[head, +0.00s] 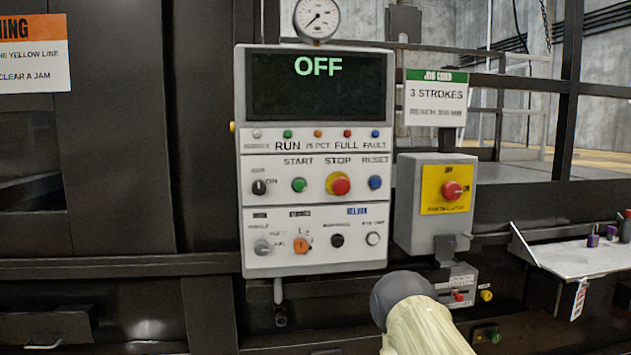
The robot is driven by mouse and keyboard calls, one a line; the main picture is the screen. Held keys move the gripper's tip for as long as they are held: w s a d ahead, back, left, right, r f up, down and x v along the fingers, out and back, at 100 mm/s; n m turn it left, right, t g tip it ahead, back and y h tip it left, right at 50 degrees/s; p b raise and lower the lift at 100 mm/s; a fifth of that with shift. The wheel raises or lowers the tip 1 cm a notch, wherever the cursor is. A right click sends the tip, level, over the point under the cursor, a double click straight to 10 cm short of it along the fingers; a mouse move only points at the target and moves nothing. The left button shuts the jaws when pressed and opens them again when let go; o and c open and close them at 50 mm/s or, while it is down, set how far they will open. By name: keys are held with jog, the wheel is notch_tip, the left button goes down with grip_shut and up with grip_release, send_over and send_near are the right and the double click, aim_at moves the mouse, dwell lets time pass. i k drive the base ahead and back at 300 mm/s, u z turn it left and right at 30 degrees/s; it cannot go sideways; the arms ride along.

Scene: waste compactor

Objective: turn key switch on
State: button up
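The control panel (314,215) is a light grey box facing me. The dark display (318,85) at the top of the panel reads "OFF" in green. My gripper is not in view. A cream and grey part, likely my arm, shows at the lower middle, below the panel's right side.
The panel also has a green start button (299,185), red stop button (340,184), blue reset button (375,182), grey selector (262,247) and orange selector (301,246). An isolator box (408,215) stands right of it. A shelf (585,258) juts out at right.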

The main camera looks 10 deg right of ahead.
aim_at(258, 187)
jog(key=z, duration=2.35)
jog(key=k, duration=1.05)
jog(key=u, duration=1.8)
jog(key=i, duration=0.5)
jog(key=z, duration=0.05)
